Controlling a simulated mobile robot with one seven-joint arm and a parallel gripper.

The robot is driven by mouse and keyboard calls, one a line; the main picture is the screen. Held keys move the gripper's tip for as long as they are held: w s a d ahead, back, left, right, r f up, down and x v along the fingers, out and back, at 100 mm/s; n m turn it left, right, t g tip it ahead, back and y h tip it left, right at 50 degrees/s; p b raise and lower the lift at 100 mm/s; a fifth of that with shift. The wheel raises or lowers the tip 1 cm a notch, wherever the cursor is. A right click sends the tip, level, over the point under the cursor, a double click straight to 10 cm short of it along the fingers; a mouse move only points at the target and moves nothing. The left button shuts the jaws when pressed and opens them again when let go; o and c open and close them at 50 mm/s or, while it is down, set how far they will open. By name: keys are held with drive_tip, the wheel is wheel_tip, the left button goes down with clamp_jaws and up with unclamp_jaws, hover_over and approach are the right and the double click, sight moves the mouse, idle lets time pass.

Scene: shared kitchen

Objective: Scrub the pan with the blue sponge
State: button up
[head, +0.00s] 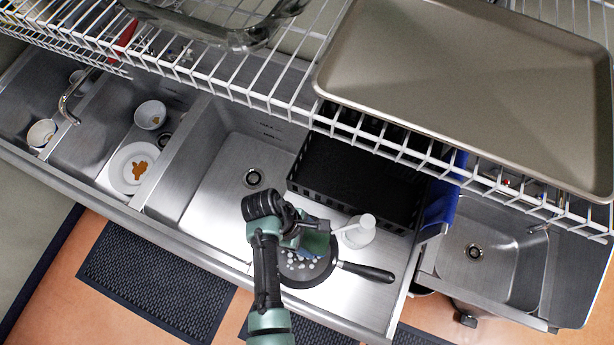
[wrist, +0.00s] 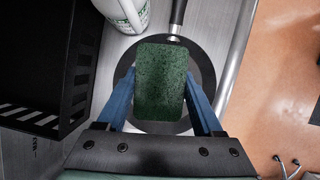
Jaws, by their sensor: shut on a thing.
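My gripper (head: 312,240) is over the left part of the black pan (head: 322,274). It is shut on the sponge (head: 308,254), which shows a green face and a bit of blue. In the wrist view the sponge's dark green face (wrist: 160,85) fills the space between my blue fingers, with the pan (wrist: 160,127) behind it. I cannot tell whether the sponge touches the pan. Pale spots show on the pan's inside, and part of it is hidden by my arm. The pan's handle (head: 368,272) points right in the head view.
A white bottle (head: 358,234) stands close behind the pan, by a black rack (head: 350,180). A wire shelf (head: 250,95) holding a large tray (head: 470,80) hangs above. Sink basins lie left and right; the left one holds a soiled plate (head: 120,178) and a bowl (head: 150,114).

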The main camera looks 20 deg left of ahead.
drive_tip(key=s+r, duration=0.6)
drive_tip(key=s, duration=0.4)
idle(0.3)
